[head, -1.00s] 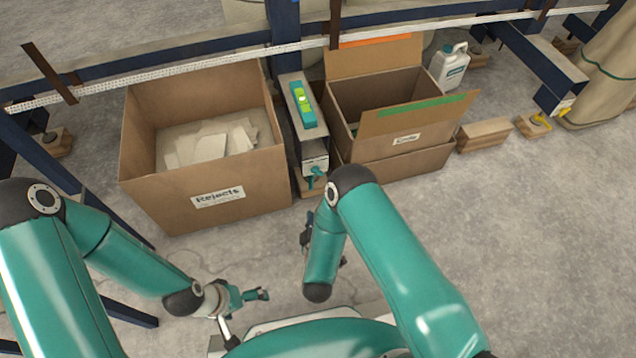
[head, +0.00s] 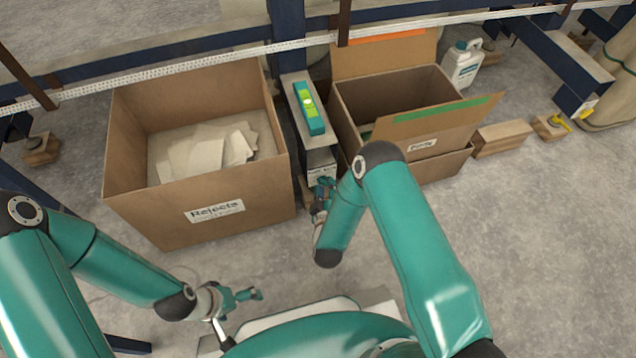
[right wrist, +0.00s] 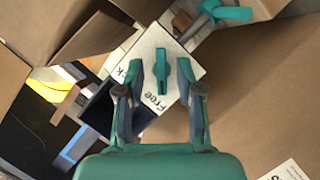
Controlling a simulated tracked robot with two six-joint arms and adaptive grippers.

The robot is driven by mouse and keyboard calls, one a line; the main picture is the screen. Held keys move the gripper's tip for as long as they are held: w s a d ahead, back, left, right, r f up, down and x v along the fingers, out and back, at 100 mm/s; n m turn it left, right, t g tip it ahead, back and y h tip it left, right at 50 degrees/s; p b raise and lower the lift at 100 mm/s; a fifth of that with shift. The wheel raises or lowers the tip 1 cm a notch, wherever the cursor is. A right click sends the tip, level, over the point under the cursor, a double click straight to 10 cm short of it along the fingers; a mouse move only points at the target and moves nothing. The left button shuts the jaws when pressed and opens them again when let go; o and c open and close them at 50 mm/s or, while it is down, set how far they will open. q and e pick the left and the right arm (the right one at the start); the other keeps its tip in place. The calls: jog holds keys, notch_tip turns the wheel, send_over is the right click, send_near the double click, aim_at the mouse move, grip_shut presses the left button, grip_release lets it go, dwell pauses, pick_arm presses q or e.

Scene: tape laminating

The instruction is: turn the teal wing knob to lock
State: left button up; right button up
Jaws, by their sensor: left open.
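The teal wing knob (right wrist: 161,72) sits on a white plate (right wrist: 150,48) in the right wrist view. The plate carries the word "Free" and a partly covered word ending in "ck". The knob's wing runs roughly up and down in that picture. My right gripper (right wrist: 160,84) is open, one finger on each side of the knob, with a gap on both sides. In the head view my right gripper (head: 324,192) is at the front of the narrow grey housing (head: 318,158) and hides the knob. My left gripper (head: 243,297) is open and empty, low over the floor.
A Rejects box (head: 165,225) holding pale sheets stands left of the housing. Another open carton (head: 455,130) stands close on its right. A teal level (head: 308,108) lies on top of the housing. A teal handle (right wrist: 233,13) shows above the plate in the wrist view.

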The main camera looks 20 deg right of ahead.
jog(key=shift+w, duration=0.2)
jog(key=shift+a, duration=0.1)
